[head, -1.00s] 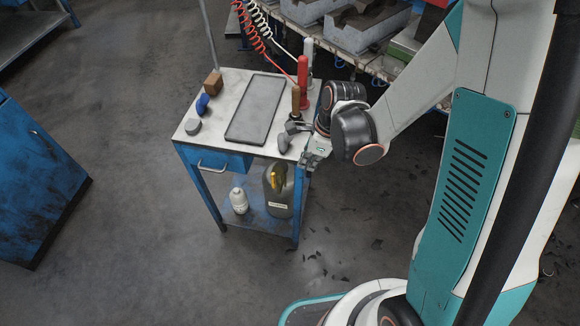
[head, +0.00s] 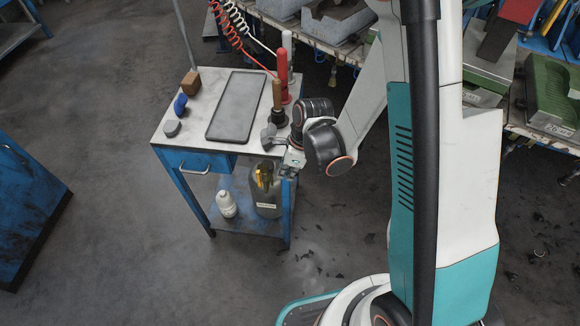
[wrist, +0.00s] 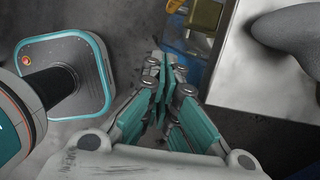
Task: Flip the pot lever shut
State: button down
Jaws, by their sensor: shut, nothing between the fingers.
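A dark pot-like canister (head: 268,196) with a pale label stands on the lower shelf of the blue cart. A yellow part (head: 264,176), perhaps its lever, sits at its top; I cannot tell its position. A yellow piece (wrist: 205,15) also shows at the top of the wrist view, cut off by the frame. My gripper (head: 288,173) is at the cart's front right corner, partly in front of the canister in the head view. In the wrist view my gripper (wrist: 160,68) has its fingers together and empty, apart from the yellow piece.
The cart top (head: 190,141) holds a dark tray (head: 236,105), a wooden block (head: 190,83), a blue item (head: 180,104) and upright tools. A white bottle (head: 226,204) stands left of the canister. Benches with moulds (head: 335,22) lie behind.

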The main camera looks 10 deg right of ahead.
aim_at(260, 176)
jog(key=a, duration=0.1)
jog(key=w+a+f, duration=0.1)
jog(key=a, duration=0.2)
jog(key=shift+w+a+f, duration=0.1)
jog(key=shift+w+f, duration=0.15)
jog(key=shift+f, duration=0.15)
